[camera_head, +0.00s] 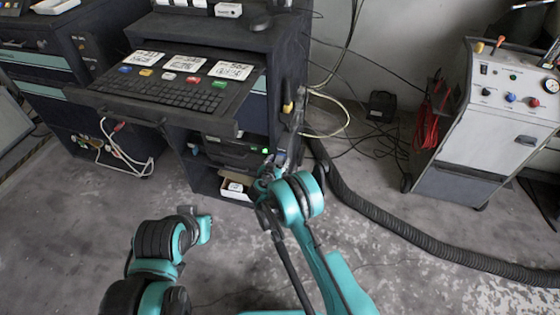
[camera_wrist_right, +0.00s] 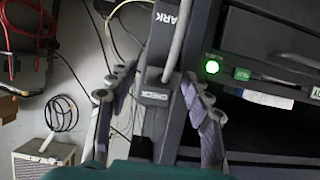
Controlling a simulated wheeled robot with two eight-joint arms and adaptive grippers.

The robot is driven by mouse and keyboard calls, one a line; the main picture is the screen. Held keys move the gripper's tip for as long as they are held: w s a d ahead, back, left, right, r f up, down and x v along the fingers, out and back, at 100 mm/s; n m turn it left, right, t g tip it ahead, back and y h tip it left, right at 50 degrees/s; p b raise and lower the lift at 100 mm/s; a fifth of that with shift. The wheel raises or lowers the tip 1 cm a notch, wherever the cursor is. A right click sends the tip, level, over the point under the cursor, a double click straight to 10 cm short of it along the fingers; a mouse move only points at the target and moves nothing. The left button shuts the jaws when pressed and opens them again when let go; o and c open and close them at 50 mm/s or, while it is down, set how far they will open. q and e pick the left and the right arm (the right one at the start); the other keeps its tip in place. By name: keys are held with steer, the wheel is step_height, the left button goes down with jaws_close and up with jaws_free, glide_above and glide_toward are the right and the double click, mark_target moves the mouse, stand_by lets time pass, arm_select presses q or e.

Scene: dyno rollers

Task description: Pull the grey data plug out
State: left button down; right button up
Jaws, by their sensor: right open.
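The grey data plug (camera_wrist_right: 157,90) appears in the right wrist view as a dark grey body with a pale label. A thick light grey cable (camera_wrist_right: 178,45) runs up from it, along the dark cabinet post. My right gripper (camera_wrist_right: 154,84) is open, with one finger on each side of the plug and visible gaps. In the head view my right gripper (camera_head: 273,166) is at the cabinet's right front edge, where it hides the plug.
The dark cabinet (camera_head: 285,60) has a pulled-out keyboard tray (camera_head: 165,95) and a green light (camera_head: 209,138). A white box (camera_head: 235,188) sits on its low shelf. A thick black hose (camera_head: 400,225) crosses the floor. A grey machine (camera_head: 490,120) stands right. Front floor is clear.

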stand_by(0.6)
jaws_close()
steer(key=shift+s, duration=0.15)
steer(key=shift+s+a, duration=0.3)
steer(key=shift+s, duration=0.6)
steer(key=shift+s+a, duration=0.35)
steer(key=shift+s, duration=0.55)
steer(key=shift+s+a, duration=0.3)
steer(key=shift+s, duration=0.6)
